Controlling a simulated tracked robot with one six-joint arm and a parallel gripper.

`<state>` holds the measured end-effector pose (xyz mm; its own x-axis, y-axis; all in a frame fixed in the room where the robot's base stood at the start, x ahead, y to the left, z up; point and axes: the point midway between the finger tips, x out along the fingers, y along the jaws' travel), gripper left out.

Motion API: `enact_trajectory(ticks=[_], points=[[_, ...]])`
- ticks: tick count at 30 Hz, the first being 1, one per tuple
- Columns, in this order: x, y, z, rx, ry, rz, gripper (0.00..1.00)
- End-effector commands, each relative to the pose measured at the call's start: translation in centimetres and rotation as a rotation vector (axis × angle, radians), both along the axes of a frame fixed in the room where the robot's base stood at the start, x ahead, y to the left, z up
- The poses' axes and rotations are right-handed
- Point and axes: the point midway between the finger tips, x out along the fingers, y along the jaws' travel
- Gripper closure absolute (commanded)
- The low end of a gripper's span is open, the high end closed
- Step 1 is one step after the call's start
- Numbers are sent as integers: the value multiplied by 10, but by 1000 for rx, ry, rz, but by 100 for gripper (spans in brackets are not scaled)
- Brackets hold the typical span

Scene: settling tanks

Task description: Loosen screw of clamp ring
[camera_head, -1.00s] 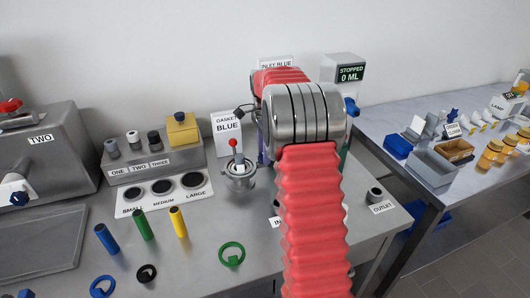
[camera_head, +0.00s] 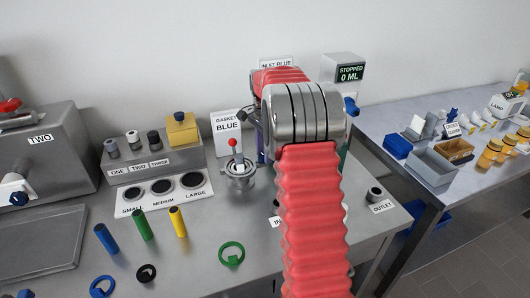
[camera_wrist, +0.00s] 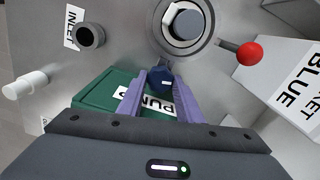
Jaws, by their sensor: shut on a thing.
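In the wrist view my gripper (camera_wrist: 158,92) has its two purple fingers closed on a dark blue knob (camera_wrist: 161,76), which looks like the screw of the clamp ring. The round steel clamp ring (camera_wrist: 207,38) is just beyond the fingertips, around a port with a dark centre. A lever with a red ball (camera_wrist: 249,52) sticks out to its right. In the head view the steel fitting (camera_head: 239,182) with the red-tipped lever stands left of my arm. My arm hides most of the gripper and the knob there.
A green box (camera_wrist: 95,91) marked PUMP lies under the fingers. A dark inlet stub (camera_wrist: 90,36) is at upper left. The GASKET BLUE box (camera_head: 227,128) stands behind the fitting. A green ring (camera_head: 232,253) lies nearby.

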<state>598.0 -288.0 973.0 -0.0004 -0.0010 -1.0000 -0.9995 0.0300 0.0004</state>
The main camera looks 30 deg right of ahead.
Motion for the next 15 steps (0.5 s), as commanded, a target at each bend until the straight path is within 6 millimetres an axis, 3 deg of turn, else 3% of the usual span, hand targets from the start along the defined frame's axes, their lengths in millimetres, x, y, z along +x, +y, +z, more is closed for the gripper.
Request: enact_trajectory(ticks=[15], points=[[0,1,0,2,1,476,90]])
